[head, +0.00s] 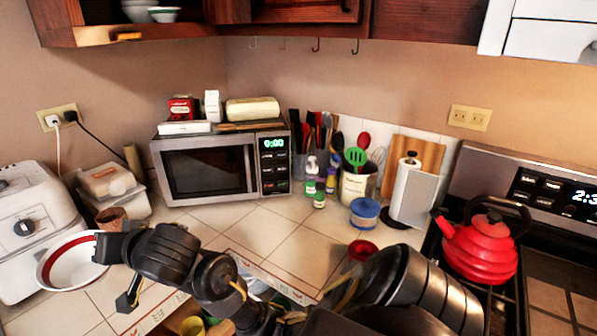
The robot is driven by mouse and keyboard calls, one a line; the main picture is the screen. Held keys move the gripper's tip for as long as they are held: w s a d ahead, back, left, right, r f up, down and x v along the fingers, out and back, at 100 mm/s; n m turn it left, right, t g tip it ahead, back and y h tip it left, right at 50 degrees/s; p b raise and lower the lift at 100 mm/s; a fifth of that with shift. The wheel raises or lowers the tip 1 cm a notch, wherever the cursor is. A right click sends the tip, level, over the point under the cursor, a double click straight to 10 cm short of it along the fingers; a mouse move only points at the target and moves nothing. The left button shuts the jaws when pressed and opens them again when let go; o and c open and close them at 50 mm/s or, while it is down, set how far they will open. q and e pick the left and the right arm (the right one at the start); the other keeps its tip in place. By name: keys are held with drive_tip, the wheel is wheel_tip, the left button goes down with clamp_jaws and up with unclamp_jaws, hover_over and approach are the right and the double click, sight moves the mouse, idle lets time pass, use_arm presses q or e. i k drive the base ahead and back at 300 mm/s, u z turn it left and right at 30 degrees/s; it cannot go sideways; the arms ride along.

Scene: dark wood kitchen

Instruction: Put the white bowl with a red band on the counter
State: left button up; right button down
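The white bowl with a red band (72,264) is at the far left in the head view, in front of the white appliance. It is tilted, with its inside facing me. My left gripper (107,246) is at the bowl's right rim and appears shut on it; the fingertips are partly hidden. I cannot tell whether the bowl's underside touches the tiled counter (285,240). My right arm crosses the lower right of the view; its gripper cannot be made out.
A white appliance (30,215), food containers (110,185) and a brown cup (111,217) crowd the left. A microwave (205,170) stands behind. A blue-lidded tub (364,211) and red kettle (482,250) are right. Tiles before the microwave are clear.

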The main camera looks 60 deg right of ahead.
sight(289, 238)
drive_tip(key=z, duration=0.2)
drive_tip(key=k, duration=1)
drive_tip(key=z, duration=0.65)
